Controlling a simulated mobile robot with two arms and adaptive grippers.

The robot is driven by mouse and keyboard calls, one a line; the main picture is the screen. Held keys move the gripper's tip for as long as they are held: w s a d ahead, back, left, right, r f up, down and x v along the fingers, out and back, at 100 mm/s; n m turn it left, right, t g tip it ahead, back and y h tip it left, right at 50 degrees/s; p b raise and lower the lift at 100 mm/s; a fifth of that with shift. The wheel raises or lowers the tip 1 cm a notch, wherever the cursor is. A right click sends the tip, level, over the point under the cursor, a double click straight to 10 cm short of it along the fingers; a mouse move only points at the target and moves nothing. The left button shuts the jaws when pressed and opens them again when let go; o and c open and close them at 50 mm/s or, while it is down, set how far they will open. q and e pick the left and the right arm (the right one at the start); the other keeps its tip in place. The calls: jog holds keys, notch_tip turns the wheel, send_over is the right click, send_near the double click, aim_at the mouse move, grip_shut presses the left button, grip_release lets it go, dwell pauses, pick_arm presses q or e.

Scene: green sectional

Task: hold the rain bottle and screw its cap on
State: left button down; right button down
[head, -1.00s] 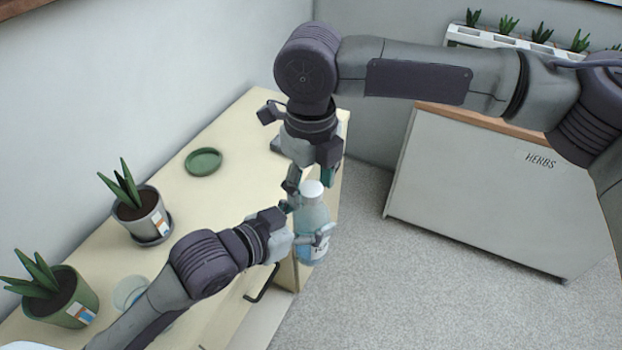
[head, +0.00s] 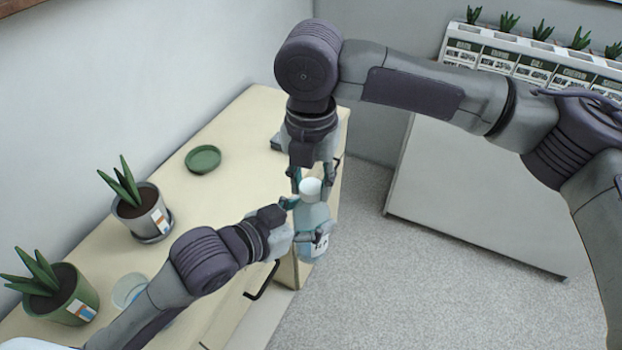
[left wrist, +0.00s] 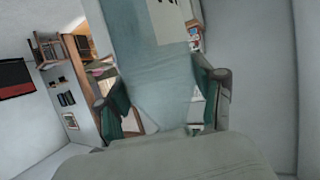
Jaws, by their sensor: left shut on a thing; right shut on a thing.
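The rain bottle (head: 313,217) is pale blue and clear, with a white label, and is held roughly upright off the table's right edge. My left gripper (head: 306,223) is shut around its body. In the left wrist view the bottle (left wrist: 150,65) fills the middle between the two fingers (left wrist: 163,108). The white cap (head: 311,188) sits at the bottle's top. My right gripper (head: 313,180) points down from above, with its fingers shut on the cap. Whether the cap's thread is engaged cannot be seen.
The cream cabinet top (head: 205,200) carries a green saucer (head: 203,159), a grey-potted plant (head: 141,213), a green-potted plant (head: 60,296) and a clear dish (head: 129,290). A grey cabinet (head: 470,195) and a rack of small plants (head: 530,65) stand at the right. Grey floor lies between.

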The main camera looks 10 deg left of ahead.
jog(key=m, duration=0.4)
jog(key=shift+m, duration=0.3)
jog(key=m, duration=1.7)
jog(key=shift+m, duration=0.3)
jog(key=m, duration=0.4)
jog(key=shift+f+m, duration=0.1)
jog(key=shift+m, duration=0.2)
jog(key=m, duration=0.8)
jog(key=c, duration=0.7)
grip_release()
